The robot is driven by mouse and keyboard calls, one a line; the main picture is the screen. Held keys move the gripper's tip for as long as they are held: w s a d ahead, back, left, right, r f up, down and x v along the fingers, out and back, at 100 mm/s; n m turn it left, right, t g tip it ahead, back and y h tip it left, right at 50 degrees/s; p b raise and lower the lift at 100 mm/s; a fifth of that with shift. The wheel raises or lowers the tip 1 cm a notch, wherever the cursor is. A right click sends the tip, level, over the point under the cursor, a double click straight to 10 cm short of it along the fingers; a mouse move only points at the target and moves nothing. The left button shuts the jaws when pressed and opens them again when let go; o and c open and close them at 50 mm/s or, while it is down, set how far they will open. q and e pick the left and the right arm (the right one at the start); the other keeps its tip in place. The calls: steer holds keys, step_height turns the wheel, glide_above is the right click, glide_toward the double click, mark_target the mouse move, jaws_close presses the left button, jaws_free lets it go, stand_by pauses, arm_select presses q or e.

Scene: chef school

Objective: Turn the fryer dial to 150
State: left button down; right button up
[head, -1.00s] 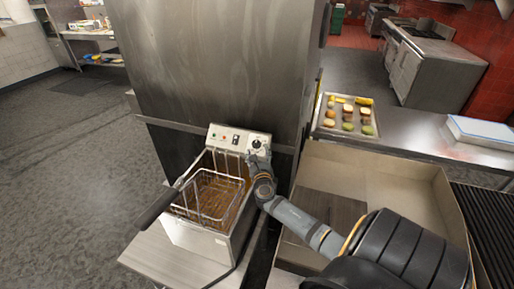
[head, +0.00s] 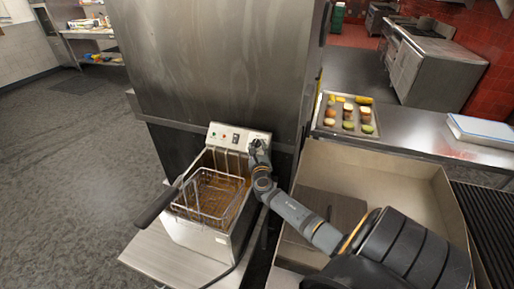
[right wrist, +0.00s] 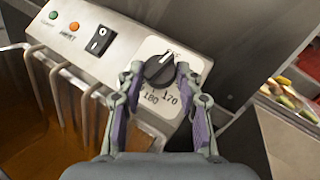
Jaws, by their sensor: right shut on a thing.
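The fryer (head: 200,235) stands on a steel surface, its control panel (head: 228,138) at the back. In the right wrist view the black dial (right wrist: 159,71) sits on a white plate with 170 and 180 readable along its lower edge. A light pointer mark on the knob points up and right, toward a partly readable label at the top. My right gripper (right wrist: 159,73) has one finger on each side of the dial and is shut on it. In the head view the right gripper (head: 259,150) covers most of the dial. My left gripper is not in view.
A wire basket (head: 208,192) with a dark handle (head: 154,207) sits in the oil. The panel has a black rocker switch (right wrist: 99,40) and two small lights. A tall steel cabinet (head: 220,60) rises behind. An open box (head: 415,190) lies right, below a food tray (head: 335,127).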

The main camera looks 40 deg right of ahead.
steer(key=m+h+b, duration=0.1)
steer(key=f+m+b, duration=0.1)
steer(key=shift+w+a+m+g+h+b, duration=0.2)
steer(key=shift+m+g+h+b, duration=0.1)
steer(key=shift+g+h, duration=0.1)
steer(key=shift+r+m+g+h+b, duration=0.15)
steer(key=shift+m+g+h+b, duration=0.15)
steer(key=shift+m+h, duration=0.15)
steer(key=shift+r+m, duration=0.15)
steer(key=shift+m, duration=0.1)
steer(key=shift+r, duration=0.1)
steer(key=o, duration=1.2)
step_height(320, 180, up, 10)
